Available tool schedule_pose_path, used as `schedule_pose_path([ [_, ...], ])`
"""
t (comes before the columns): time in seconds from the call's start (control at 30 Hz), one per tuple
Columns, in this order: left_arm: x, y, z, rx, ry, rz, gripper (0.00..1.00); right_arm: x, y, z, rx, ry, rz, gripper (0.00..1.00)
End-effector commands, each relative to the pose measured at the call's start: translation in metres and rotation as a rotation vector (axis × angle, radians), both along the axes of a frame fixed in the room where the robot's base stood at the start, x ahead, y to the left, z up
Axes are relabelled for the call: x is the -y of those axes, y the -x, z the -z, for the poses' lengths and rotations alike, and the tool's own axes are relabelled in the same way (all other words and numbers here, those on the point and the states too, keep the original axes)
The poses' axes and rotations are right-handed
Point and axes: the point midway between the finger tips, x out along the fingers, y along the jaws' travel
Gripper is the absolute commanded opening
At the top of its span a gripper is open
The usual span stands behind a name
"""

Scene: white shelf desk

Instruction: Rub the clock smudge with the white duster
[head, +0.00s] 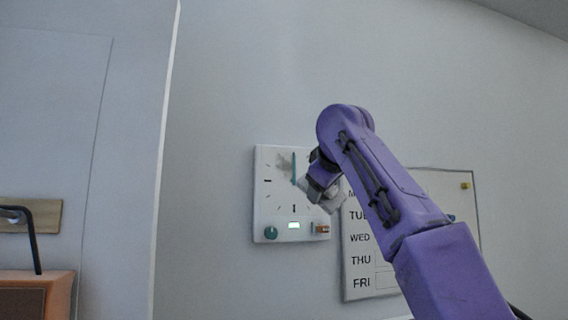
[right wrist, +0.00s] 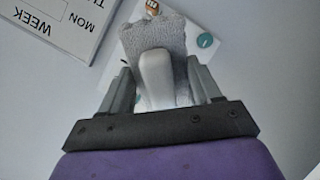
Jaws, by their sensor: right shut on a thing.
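The white square clock (head: 264,205) hangs on the wall in the head view, with a teal hand, a green display and a teal knob along its bottom. A grey smudge (head: 284,162) shows on the upper part of its face. My right gripper (right wrist: 158,82) is shut on the white handle of the duster (right wrist: 155,40), whose fuzzy pale pad lies in front of part of the clock in the right wrist view. In the head view the gripper and duster are at the clock's right edge, below and right of the smudge. I cannot tell whether the pad touches the clock.
A white weekday board (head: 358,281) hangs just right of the clock, partly behind my right arm. At the left are a panel edge (head: 165,130), an orange-brown box (head: 40,287) and a wooden strip (head: 45,216). The wall above the clock is bare.

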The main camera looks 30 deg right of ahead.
Motion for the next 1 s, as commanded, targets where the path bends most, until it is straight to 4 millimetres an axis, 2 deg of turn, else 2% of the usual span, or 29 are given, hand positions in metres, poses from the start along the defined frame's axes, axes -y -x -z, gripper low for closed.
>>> schedule_pose_path([
  [0.13, 0.0, 0.0, 0.0, 0.0, 0.0, 0.0, 0.64, -0.005, 0.017, -0.032, 0.066, 0.031, -0.057, 0.39],
  [0.37, 0.0, 0.0, 0.0, 0.0, 0.0, 0.0, 0.64, -0.009, 0.024, -0.042, 0.1, 0.047, -0.084, 0.39],
  [0.5, 0.0, 0.0, 0.0, 0.0, 0.0, 0.0, 0.64, -0.023, 0.031, -0.067, 0.18, 0.074, -0.154, 0.39],
  [1.0, 0.0, 0.0, 0.0, 0.0, 0.0, 0.0, 0.64, -0.034, 0.027, -0.079, 0.268, 0.097, -0.211, 0.39],
])
